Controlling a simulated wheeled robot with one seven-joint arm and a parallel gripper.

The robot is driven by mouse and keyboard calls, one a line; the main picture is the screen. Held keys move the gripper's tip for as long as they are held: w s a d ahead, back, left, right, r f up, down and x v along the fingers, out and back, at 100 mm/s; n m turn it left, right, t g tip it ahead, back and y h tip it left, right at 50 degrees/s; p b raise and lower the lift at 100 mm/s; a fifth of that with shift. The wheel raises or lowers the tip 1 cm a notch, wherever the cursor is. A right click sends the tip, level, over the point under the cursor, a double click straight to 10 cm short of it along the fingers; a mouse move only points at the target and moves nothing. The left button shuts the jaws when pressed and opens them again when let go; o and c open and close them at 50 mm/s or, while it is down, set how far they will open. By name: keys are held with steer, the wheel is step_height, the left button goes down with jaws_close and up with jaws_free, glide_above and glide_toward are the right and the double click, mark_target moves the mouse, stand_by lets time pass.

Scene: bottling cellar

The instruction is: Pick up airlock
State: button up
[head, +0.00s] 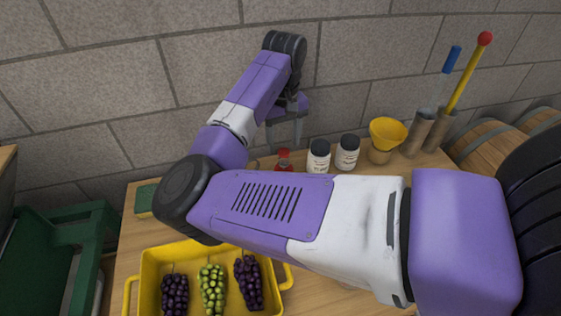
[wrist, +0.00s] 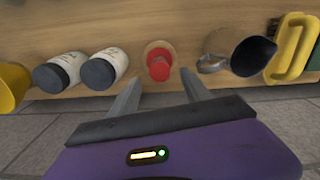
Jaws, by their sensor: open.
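The airlock (head: 283,160) shows as a small red-topped piece standing on the wooden workbench near the wall. In the wrist view its red cap (wrist: 158,66) is seen from above, with a tan round part around it. My gripper (head: 285,142) is open and empty, its fingers pointing down above the airlock. In the wrist view the gripper's fingertips (wrist: 161,77) lie to either side of the cap's near edge, apart from it. The airlock's lower part is hidden behind my arm in the head view.
Two dark-lidded white jars (head: 318,156) (head: 347,152) and a yellow funnel (head: 387,138) stand right of the airlock. A yellow crate (head: 150,270) holds grapes in front.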

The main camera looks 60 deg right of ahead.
mark_target(284, 151)
steer(key=shift+a+f+p, duration=0.1)
steer(key=shift+f+p, duration=0.25)
steer(key=shift+f, duration=2.7)
jaws_close()
